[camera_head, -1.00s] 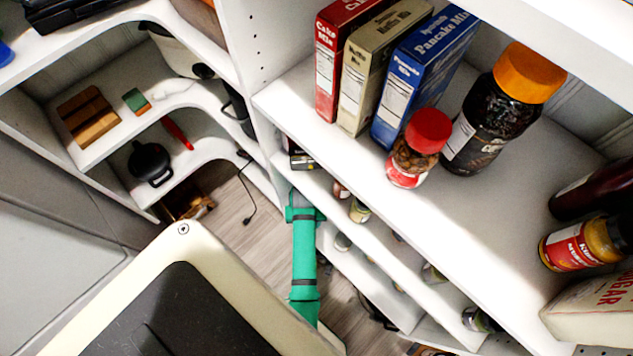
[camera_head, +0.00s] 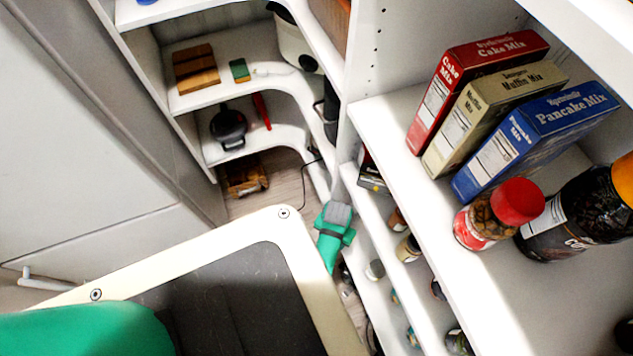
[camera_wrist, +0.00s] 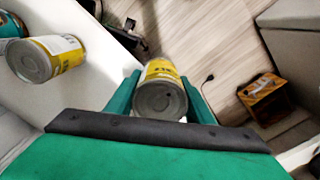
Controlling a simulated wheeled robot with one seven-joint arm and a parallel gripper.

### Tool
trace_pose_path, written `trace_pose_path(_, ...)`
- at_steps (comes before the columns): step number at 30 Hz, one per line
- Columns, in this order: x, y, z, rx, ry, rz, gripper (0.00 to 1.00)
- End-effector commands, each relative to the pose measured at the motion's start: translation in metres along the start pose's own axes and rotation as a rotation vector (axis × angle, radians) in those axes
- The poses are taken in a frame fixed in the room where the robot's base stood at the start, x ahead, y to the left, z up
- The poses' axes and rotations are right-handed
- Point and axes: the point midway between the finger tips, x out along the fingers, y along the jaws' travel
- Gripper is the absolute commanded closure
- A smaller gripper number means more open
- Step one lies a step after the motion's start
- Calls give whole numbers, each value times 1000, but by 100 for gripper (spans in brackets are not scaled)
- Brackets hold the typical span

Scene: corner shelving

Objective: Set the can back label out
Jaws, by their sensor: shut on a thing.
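A can with a yellow label (camera_wrist: 162,70) is between the two green fingers of my gripper (camera_wrist: 164,85) in the wrist view. The gripper is shut on it. Its bare metal end faces the wrist camera, and only a strip of yellow label with dark print shows. I cannot tell which part of the label this is. The can is held beside a white shelf (camera_wrist: 98,85), with floor behind it. In the head view, part of my green arm shows beside the lower shelves, but the held can cannot be made out.
Another yellow can (camera_wrist: 45,57) and a teal can (camera_wrist: 10,27) stand on the shelf in the wrist view. An orange crate (camera_wrist: 265,98) is on the floor at right. In the head view, boxes (camera_head: 535,135) and a red-lidded jar (camera_head: 497,214) stand on the upper shelf.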

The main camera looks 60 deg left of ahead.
Motion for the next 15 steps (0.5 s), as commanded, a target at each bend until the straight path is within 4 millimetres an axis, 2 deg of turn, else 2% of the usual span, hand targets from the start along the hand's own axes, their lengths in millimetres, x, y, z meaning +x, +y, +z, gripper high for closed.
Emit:
trace_pose_path(1, -2, 15, -14, 41, 3, 0, 89)
trace_pose_path(6, -4, 54, -42, 141, 1, -4, 89)
trace_pose_path(10, -5, 72, -52, 186, 1, -6, 89)
trace_pose_path(15, -3, 80, -55, 204, -1, -7, 89)
